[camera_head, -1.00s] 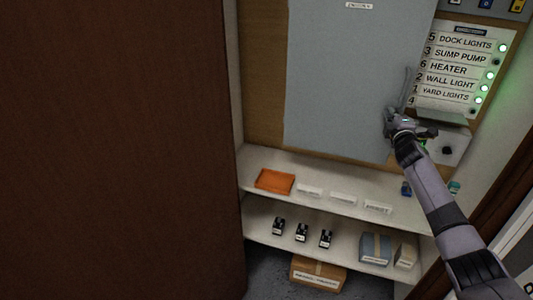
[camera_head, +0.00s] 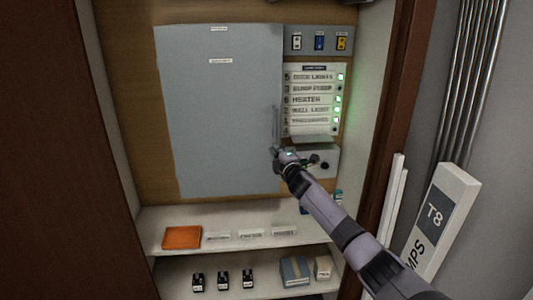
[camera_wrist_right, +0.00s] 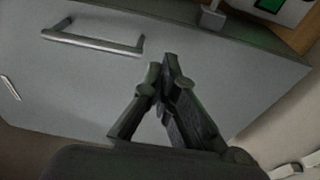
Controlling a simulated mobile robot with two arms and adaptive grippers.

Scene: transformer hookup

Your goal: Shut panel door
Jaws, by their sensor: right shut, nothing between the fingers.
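The panel door (camera_head: 220,110) is a flat grey sheet with small white labels, in front of a wooden back wall. It looks nearly parallel to the wall; I cannot tell whether a gap remains. Its bar handle (camera_head: 275,122) is near the right edge. My right gripper (camera_head: 280,153) is at the door's lower right edge, below the handle. In the right wrist view the gripper's fingertips (camera_wrist_right: 165,78) are together and empty in front of the door (camera_wrist_right: 60,95), apart from the handle (camera_wrist_right: 95,38). I cannot tell whether they touch the door. My left gripper is not in view.
A list of labelled circuits (camera_head: 312,100) with green lights is right of the door. A shelf below holds an orange tray (camera_head: 182,238) and white labels. A lower shelf holds small black devices and boxes (camera_head: 295,271). A brown cabinet door (camera_head: 50,150) fills the left.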

